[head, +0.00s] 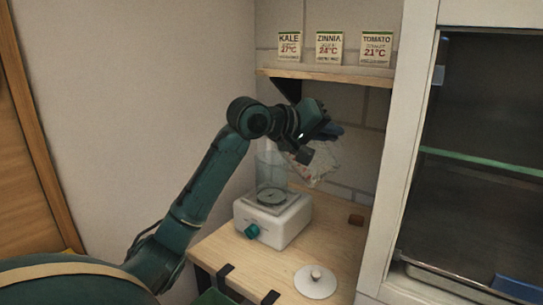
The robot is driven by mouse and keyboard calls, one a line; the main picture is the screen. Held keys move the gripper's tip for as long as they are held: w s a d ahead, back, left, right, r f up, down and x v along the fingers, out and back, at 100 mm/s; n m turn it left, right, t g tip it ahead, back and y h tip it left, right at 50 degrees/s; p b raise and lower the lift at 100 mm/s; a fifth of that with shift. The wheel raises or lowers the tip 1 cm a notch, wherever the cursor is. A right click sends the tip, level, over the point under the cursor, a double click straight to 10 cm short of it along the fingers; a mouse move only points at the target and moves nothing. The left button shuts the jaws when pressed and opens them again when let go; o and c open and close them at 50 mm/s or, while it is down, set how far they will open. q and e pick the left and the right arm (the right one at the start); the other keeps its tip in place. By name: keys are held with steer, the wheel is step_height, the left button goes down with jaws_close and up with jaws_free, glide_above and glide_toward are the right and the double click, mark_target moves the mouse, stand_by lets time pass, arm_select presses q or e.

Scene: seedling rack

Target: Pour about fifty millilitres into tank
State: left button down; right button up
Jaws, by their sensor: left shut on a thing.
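The tank (271,172) is a clear upright container on a white base (281,225) with a teal knob at its front. It stands on a wooden bench. My left gripper (318,143) is above and to the right of the tank, shut on a clear, tilted vessel (322,165). The vessel hangs at the right of the tank's top; its exact outline, its mouth and any liquid in it are hard to make out. A white round lid (315,281) with a small knob lies on the bench in front. My right gripper is not in view.
A wooden shelf (325,75) above the gripper carries kale (289,47), zinnia (329,48) and tomato (377,49) cards. A small brown block (356,220) lies on the bench (222,249). A white-framed cabinet (402,160) stands close at the right.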

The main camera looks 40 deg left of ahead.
arm_select(q)
steer(key=shift+d+m+y+p, duration=0.3)
steer(key=shift+d+m+p, duration=0.1)
steer(key=shift+p, duration=0.2)
steer(key=shift+f, duration=0.2)
stand_by(1.2)
steer(key=shift+d+f+m, duration=0.25)
steer(key=shift+f+m, duration=0.05)
steer(key=shift+f, duration=0.05)
steer(key=d+f+m+y, duration=0.2)
steer(key=d+f, duration=0.1)
steer(key=f, duration=0.4)
steer(key=d+f+m+y, duration=0.2)
steer(key=d+f+m, duration=0.1)
steer(key=f, duration=0.4)
steer(key=shift+d+f+m+y, duration=0.15)
steer(key=shift+m+y, duration=0.15)
steer(key=shift+y, duration=0.1)
steer(key=shift+s, duration=0.15)
